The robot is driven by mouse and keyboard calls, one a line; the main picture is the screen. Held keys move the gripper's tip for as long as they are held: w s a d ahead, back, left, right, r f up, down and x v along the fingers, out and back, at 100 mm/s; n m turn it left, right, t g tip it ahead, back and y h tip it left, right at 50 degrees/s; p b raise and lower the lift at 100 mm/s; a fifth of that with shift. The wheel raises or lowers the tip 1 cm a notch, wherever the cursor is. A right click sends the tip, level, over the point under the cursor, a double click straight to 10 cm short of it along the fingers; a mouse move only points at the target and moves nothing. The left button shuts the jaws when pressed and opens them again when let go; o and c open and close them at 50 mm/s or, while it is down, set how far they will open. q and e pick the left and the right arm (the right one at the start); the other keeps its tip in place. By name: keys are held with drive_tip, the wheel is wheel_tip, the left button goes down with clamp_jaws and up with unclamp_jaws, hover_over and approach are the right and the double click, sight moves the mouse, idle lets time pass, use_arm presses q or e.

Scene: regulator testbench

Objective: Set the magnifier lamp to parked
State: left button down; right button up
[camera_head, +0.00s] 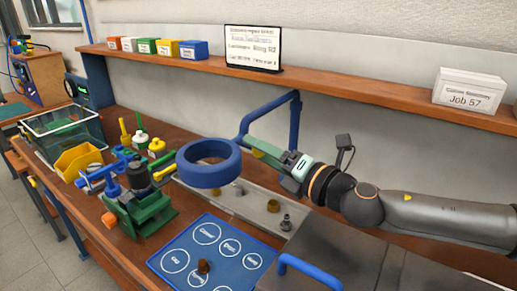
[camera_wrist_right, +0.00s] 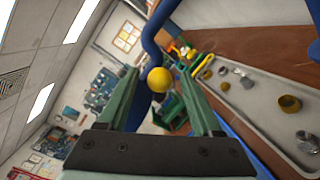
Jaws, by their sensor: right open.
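The magnifier lamp (camera_head: 208,165) is a thick blue ring on a bent blue arm, hanging over the bench near the middle of the head view. Its blue arm (camera_wrist_right: 150,42) also shows in the right wrist view. A yellow ball (camera_wrist_right: 159,80) appears between the finger lines there; I cannot tell how far beyond the fingertips it lies. My right gripper (camera_head: 262,150) has green fingers and comes in from the right, just right of the ring and near the lamp arm. It is open with nothing visibly held. My left gripper is not in view.
A green vise-like fixture (camera_head: 140,212) stands left of the ring. A blue mat (camera_head: 215,268) with labelled circles lies in front. A grey tray (camera_head: 258,208) with small metal parts lies below the gripper. A wooden shelf (camera_head: 330,85) runs behind, above the bench.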

drive_tip(key=shift+w+a, duration=0.35)
drive_tip(key=shift+a, duration=0.05)
clamp_jaws()
idle(0.4)
idle(0.9)
